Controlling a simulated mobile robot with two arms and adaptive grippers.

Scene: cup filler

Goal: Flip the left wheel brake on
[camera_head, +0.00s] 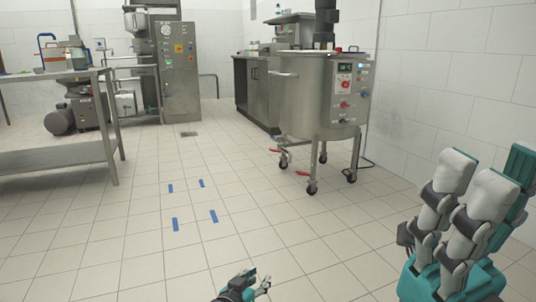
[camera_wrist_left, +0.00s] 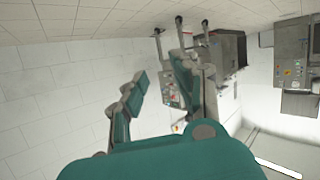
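A round steel tank (camera_head: 308,95) stands on casters with dark wheels at the back right. Small red brake levers show low at its casters, one at the left (camera_head: 274,150) and one at the front left (camera_head: 302,173). My left gripper (camera_head: 262,282), teal and dark, is low at the bottom of the head view, apart from the tank. In the left wrist view its fingers (camera_wrist_left: 165,95) stand apart with nothing between them, and the tank is partly hidden behind them. My right gripper (camera_head: 490,175) is large at the right edge, its fingers extended upward and empty.
A steel table (camera_head: 60,157) stands at the left. A machine cabinet (camera_head: 180,80) and a counter (camera_head: 255,90) are at the back. Blue floor marks (camera_head: 175,224) lie on open tiled floor before the tank. A white wall is on the right.

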